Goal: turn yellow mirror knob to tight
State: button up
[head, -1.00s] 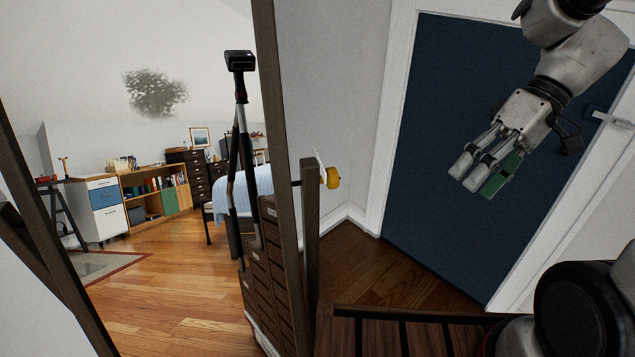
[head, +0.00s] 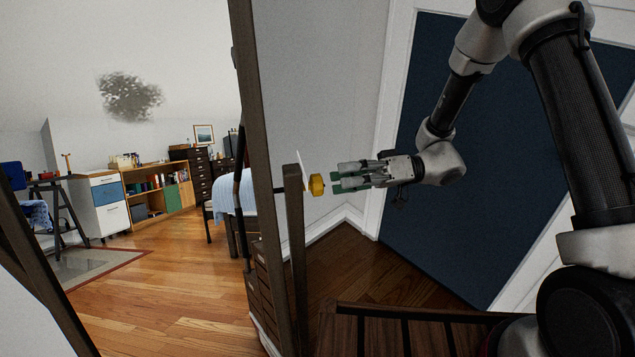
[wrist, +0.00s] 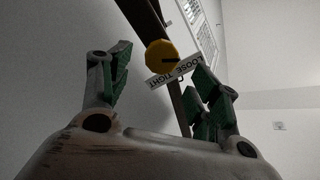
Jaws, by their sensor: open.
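The yellow mirror knob (head: 316,185) sits on the side of the mirror's dark wooden post (head: 294,225). In the wrist view the round yellow knob (wrist: 162,55) shows a dark mark on its face, pointing toward the right. A white label (wrist: 176,71) reading "LOOSE TIGHT" lies beside it. My gripper (head: 338,180) is level with the knob, just to its right, with its fingers pointing at it. In the wrist view my gripper (wrist: 165,85) is open, green-padded fingers apart, with the knob between and beyond them. A small gap seems to separate fingertips and knob.
A dark blue door (head: 480,200) is behind my arm. A slatted dark wooden piece (head: 400,335) is low in front.

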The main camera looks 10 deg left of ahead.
aim_at(317, 183)
jog(key=x, duration=0.6)
jog(key=shift+s+a, duration=0.1)
jog(key=c, duration=1)
